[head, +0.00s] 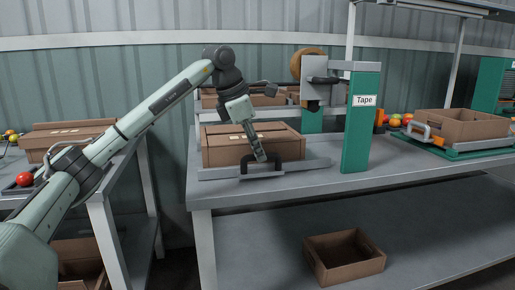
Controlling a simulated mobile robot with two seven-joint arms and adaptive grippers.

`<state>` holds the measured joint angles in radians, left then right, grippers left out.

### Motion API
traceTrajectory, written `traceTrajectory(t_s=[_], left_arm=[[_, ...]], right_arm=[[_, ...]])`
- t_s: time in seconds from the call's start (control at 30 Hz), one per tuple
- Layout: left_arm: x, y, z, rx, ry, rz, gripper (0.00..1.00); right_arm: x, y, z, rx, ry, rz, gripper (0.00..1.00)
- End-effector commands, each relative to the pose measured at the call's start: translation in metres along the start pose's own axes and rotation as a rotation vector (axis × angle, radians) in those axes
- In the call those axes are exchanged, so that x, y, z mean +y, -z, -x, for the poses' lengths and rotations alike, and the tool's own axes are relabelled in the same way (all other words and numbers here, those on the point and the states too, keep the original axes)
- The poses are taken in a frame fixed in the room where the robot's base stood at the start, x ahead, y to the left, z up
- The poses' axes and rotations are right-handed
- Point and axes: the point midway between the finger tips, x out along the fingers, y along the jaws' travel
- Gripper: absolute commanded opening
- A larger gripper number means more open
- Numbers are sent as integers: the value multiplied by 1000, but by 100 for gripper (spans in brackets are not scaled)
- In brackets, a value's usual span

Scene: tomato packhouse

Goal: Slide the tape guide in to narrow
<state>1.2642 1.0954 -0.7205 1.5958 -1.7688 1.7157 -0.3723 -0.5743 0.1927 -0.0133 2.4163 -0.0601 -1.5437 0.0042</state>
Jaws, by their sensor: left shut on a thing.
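The tape guide (215,173) is a long grey rail at the front of the taping bench, with a black arched handle (295,155) on it. My left gripper (268,161) reaches down from above and is shut on this handle. The gripper hides part of the handle and rail. A closed brown carton (225,152) lies just behind the guide; I cannot tell whether they touch. The tape machine (363,122) has a green post with a "Tape" label, a brown tape roll and a grey head, right of the carton. My right gripper is not in view.
Another bench on the left holds a carton (68,137) and a red tomato (25,179). An open carton (462,125) stands on the right near loose tomatoes. An empty carton (343,258) lies on the lower shelf. The bench front (300,185) is clear.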

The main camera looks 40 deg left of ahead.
Motion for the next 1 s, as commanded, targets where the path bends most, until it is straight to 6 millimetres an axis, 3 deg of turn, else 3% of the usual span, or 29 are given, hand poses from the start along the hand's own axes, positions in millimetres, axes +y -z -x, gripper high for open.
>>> traceTrajectory(t_s=[0.03,0.2,0.77,1.0], left_arm=[[6,0,3,-8,-16,7,16],[5,0,3,-7,-15,7,36],[0,0,0,-3,-8,3,36],[-31,-1,1,-5,-10,-2,36]], right_arm=[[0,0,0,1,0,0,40],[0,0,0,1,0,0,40],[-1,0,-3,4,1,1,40],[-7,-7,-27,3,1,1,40]])
